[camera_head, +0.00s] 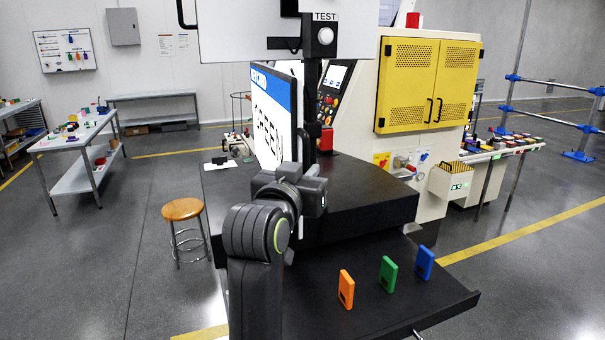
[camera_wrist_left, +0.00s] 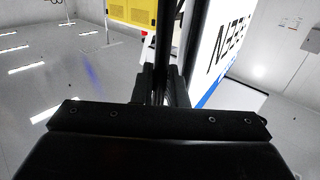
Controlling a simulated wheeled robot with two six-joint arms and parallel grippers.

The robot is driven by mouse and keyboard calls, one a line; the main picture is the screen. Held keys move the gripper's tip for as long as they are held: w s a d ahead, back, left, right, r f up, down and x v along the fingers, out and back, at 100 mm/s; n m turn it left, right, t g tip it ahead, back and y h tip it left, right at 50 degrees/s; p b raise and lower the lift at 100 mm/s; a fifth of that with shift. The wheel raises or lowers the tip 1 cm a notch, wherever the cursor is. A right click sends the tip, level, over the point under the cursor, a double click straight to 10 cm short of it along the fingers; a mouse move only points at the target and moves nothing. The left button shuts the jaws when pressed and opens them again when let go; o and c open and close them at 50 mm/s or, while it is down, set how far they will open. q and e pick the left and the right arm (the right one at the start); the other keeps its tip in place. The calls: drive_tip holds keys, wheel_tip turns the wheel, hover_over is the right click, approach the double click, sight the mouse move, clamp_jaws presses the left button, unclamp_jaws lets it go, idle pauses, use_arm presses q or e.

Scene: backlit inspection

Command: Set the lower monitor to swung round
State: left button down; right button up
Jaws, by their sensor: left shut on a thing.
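The lower monitor (camera_head: 274,112) is on a dark post (camera_head: 310,95) above the black bench. It is turned strongly to one side, so its white and blue screen shows as a narrow slanted panel. My left gripper (camera_head: 305,160) is at its lower near edge, partly hidden behind my wrist. My right gripper is not in view.
Orange (camera_head: 346,289), green (camera_head: 388,273) and blue (camera_head: 425,263) blocks stand on the black bench (camera_head: 440,300). A yellow-doored machine (camera_head: 415,85) stands behind. A stool (camera_head: 183,210) is at left.

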use_arm(q)
drive_tip(key=shift+r, duration=0.35)
drive_tip(key=c, duration=1.6)
unclamp_jaws()
drive_tip(key=shift+w+f, duration=0.1)
drive_tip(key=shift+o, duration=0.2)
drive_tip(key=shift+d+f, duration=0.1)
drive_tip(key=shift+f, duration=0.1)
